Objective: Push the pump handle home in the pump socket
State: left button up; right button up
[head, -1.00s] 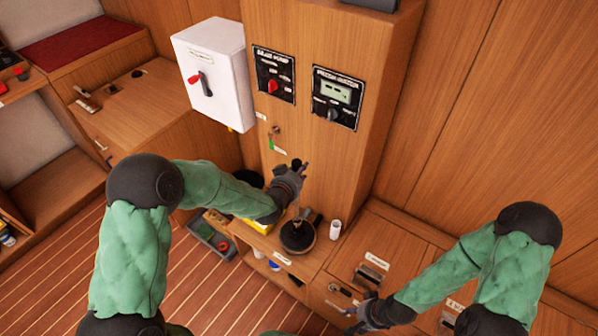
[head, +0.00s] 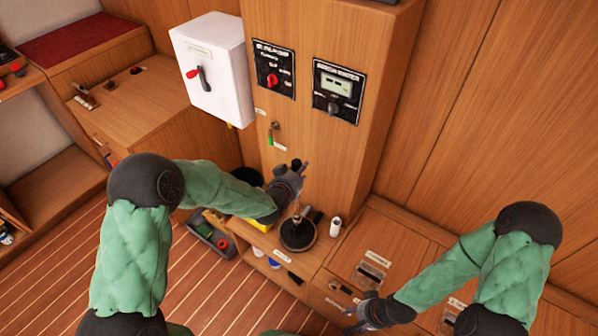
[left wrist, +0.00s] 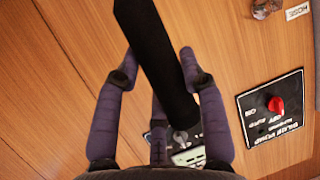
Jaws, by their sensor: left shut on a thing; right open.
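My left gripper (head: 299,171) is shut on the black pump handle (left wrist: 155,60), which runs between its fingers in the left wrist view. In the head view, only the dark top of the handle shows above the hand. My right gripper (head: 350,320) is open and empty, low over the cabinet front at the right.
A white cup (head: 335,227) stands close to the right of the pump base. The wooden column (head: 320,150) with switch panels rises behind. A white switch box (head: 214,68) hangs at its left. A grey tray (head: 212,240) lies left of the counter.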

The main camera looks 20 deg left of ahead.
pick_arm(q)
jog(key=shift+f+b, duration=1.45)
jog(key=shift+f, duration=0.25)
jog(key=shift+r, duration=0.5)
dwell(1.5)
jog(key=shift+f+b, duration=0.35)
jog(key=shift+f, duration=0.15)
jog(key=shift+r, duration=0.45)
dwell(0.4)
dwell(1.2)
jog(key=shift+f, duration=0.45)
dwell(0.4)
jog(key=shift+r, duration=0.45)
dwell(0.4)
